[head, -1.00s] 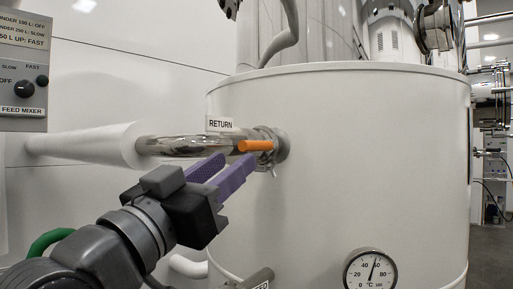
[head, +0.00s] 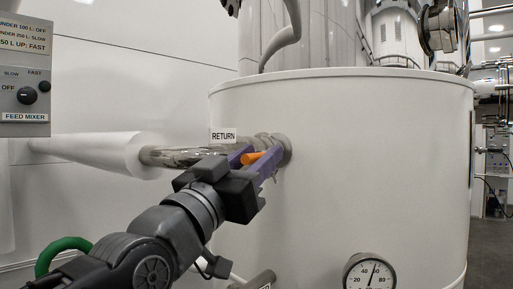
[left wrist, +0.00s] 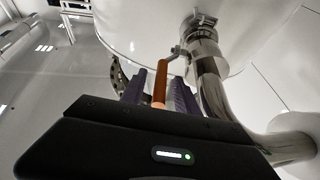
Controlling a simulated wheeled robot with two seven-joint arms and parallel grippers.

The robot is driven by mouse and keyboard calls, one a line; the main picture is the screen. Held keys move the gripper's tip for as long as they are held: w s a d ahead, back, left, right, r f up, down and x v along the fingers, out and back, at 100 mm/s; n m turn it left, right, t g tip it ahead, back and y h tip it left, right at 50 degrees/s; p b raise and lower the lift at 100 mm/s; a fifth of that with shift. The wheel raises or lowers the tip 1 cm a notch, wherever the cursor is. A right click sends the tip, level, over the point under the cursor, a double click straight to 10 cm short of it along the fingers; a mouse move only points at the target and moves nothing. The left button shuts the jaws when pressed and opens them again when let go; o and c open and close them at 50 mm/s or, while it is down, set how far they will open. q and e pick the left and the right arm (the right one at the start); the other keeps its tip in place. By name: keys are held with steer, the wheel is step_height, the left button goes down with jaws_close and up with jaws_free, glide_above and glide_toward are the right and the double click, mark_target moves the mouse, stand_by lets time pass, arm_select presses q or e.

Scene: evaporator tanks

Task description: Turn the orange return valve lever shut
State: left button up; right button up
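The orange return valve lever (head: 256,156) is on the steel return pipe, close to where the pipe meets the white tank (head: 380,170). A RETURN label (head: 223,135) sits just above the pipe. My left gripper (head: 257,159) has its two purple fingers on either side of the lever. In the left wrist view the lever (left wrist: 160,84) stands between the fingers (left wrist: 159,92), with a gap visible beside it, so the gripper looks open around it. The lever's metal stem (left wrist: 175,54) reaches the valve beside the steel pipe (left wrist: 213,90). My right gripper is not in view.
A white-covered pipe (head: 90,148) runs left along the wall. A FEED MIXER panel (head: 25,80) is at the upper left. A round temperature gauge (head: 369,272) and a lower pipe end (head: 262,280) are below. A green hose-like piece (head: 62,245) is at lower left.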

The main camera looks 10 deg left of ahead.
arm_select(q)
jaws_close()
stand_by(0.4)
stand_by(1.1)
